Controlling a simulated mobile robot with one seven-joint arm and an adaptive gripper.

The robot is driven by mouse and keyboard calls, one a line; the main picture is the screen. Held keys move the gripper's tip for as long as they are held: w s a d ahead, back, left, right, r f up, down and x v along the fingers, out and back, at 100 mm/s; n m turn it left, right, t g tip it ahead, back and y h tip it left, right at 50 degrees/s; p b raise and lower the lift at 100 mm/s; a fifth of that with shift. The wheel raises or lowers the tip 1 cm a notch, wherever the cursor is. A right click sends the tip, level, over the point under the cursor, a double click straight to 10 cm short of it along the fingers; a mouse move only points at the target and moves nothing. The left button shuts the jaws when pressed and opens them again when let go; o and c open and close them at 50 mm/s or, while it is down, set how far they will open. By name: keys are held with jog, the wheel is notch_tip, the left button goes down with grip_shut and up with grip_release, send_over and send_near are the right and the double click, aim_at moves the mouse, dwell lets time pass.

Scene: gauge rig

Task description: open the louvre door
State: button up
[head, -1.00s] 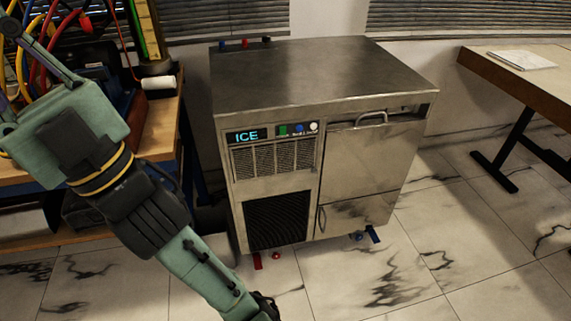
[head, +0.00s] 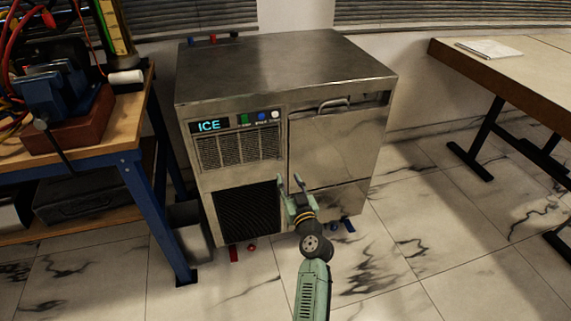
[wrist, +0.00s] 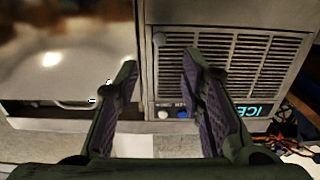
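The stainless ice machine (head: 290,65) stands in the middle of the head view. Its front has a silver slatted grille (head: 240,150) under the ICE display and a black louvred panel (head: 248,210) lower left; I cannot tell which counts as the louvre door. In the wrist view, upside down, the silver grille (wrist: 225,62) lies beyond the fingers. My gripper (head: 290,181) is open and empty in front of the machine, right of the black panel. It also shows open in the wrist view (wrist: 160,62). It hides the middle of the lower front.
A bar handle (head: 333,104) sits atop the plain right-hand door (head: 330,145). A blue-legged workbench (head: 130,160) crowds the left side. A table (head: 520,75) stands at right. Small red and blue parts lie under the machine. The tiled floor at right is mostly clear.

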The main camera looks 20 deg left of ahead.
aim_at(280, 160)
jog(key=p+x, duration=0.1)
jog(key=x, duration=0.9)
jog(key=shift+w+a+f+p, duration=0.15)
jog(key=shift+w+a+p, duration=0.05)
jog(key=shift+w+p, duration=0.1)
grip_shut()
dwell(0.5)
